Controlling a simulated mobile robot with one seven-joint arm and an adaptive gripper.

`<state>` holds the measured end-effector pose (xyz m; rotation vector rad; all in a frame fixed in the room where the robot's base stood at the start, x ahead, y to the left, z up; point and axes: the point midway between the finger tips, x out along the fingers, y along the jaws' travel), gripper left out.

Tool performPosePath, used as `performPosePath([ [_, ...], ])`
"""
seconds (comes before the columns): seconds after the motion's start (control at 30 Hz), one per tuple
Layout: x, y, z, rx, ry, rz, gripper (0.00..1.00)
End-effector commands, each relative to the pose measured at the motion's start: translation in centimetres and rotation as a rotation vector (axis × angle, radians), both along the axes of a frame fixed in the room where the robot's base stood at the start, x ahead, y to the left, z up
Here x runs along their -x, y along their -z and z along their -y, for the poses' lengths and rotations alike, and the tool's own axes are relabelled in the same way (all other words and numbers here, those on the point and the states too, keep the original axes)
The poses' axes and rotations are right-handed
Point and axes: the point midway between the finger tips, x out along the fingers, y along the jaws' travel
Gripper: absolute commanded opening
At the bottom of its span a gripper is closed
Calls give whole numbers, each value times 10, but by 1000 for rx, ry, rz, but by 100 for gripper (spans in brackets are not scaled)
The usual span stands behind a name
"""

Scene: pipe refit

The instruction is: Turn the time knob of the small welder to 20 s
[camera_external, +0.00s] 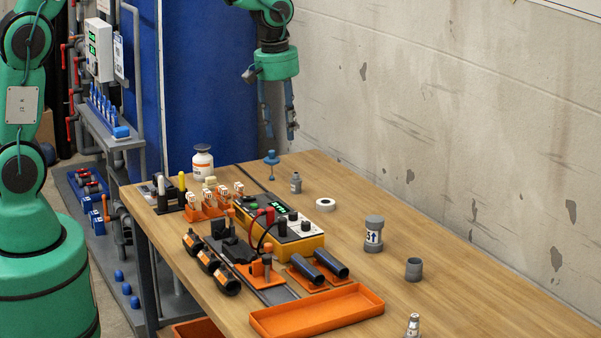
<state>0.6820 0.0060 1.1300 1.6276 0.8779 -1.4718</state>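The small welder (308,243) is a yellow and black box in the middle of the table. Its top panel has green-lit displays, a pale panel and dark knobs (283,227), with red and black leads at its front. The knob markings and setting are too small to read, and I cannot tell which knob is the time knob. My gripper (280,132) hangs pointing down above the table's far end, behind the welder and clear of it. Its two fingers are apart with nothing between them.
A white bottle (203,162), orange rack (207,207), black clamps (228,279), dark tubes (318,262) and an orange tray (318,312) crowd around the welder. A marked grey fitting (373,235) stands right. The table's right side is mostly clear.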

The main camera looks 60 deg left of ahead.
Motion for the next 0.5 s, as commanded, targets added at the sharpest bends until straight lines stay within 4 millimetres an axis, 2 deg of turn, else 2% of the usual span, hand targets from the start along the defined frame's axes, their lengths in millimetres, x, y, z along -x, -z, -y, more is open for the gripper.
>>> performPosePath([
  [0.03,-9,16,0,3,-29,-17,38],
  [0.3,-47,84,-2,12,-190,-73,38],
  [0.5,-60,112,-2,14,-256,-96,38],
])
